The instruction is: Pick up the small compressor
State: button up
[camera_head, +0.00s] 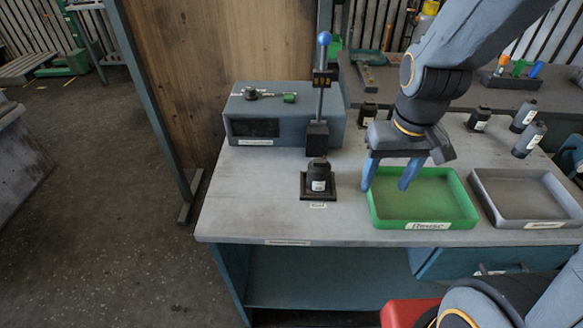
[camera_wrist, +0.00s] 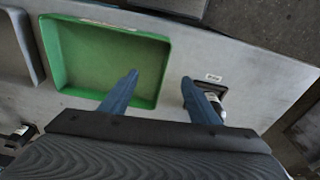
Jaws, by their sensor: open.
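A small black cylindrical part with a white label (camera_head: 318,175), which looks like a small compressor, stands upright on a black square base (camera_head: 305,195) on the bench. In the wrist view the base (camera_wrist: 221,90) shows at the right, with the part mostly hidden behind my finger. Similar dark labelled parts stand at the back (camera_head: 367,114) and the right (camera_head: 478,119); I cannot tell which is the small one. My gripper (camera_head: 388,184) is open and empty, pointing down above the bench, right of the based part, by the green tray's left edge. It also shows in the wrist view (camera_wrist: 160,79).
The green tray (camera_head: 425,224) is empty, and a grey tray (camera_head: 540,224) sits right of it. A blue-knobbed lever stand (camera_head: 318,100) and a grey box (camera_head: 275,115) stand behind the based part. The bench's front left is clear.

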aim_at(323, 162)
jog(key=shift+o, duration=0.6)
jog(key=w+a+n, duration=0.4)
jog(key=a+n, duration=0.1)
jog(key=n, duration=0.2)
jog(key=shift+r+g, duration=0.25)
jog(key=shift+g, duration=0.05)
jog(key=w+a+n, duration=0.1)
jog(key=a+n, duration=0.1)
jog(key=n, duration=0.1)
jog(key=w+a+n, duration=0.1)
jog(key=a+n, duration=0.1)
jog(key=w+a+n, duration=0.1)
jog(key=a+n, duration=0.1)
jog(key=n, duration=0.1)
jog(key=shift+a+r+n+g+b, duration=0.2)
jog(key=shift+r+n+g+b, duration=0.1)
jog(key=shift+r, duration=0.05)
jog(key=shift+w+a+n, duration=0.25)
jog(key=shift+a+n, duration=0.3)
jog(key=shift+n, duration=0.25)
notch_tip(323, 162, down, 2)
jog(key=shift+f, duration=0.15)
jog(key=shift+w+a+f+p, duration=0.15)
jog(key=shift+f+p, duration=0.4)
jog(key=shift+f, duration=0.8)
jog(key=shift+a+f+p, duration=0.2)
jog(key=shift+f+p, duration=0.35)
jog(key=shift+f, duration=0.8)
grip_shut()
jog(key=shift+r, duration=0.1)
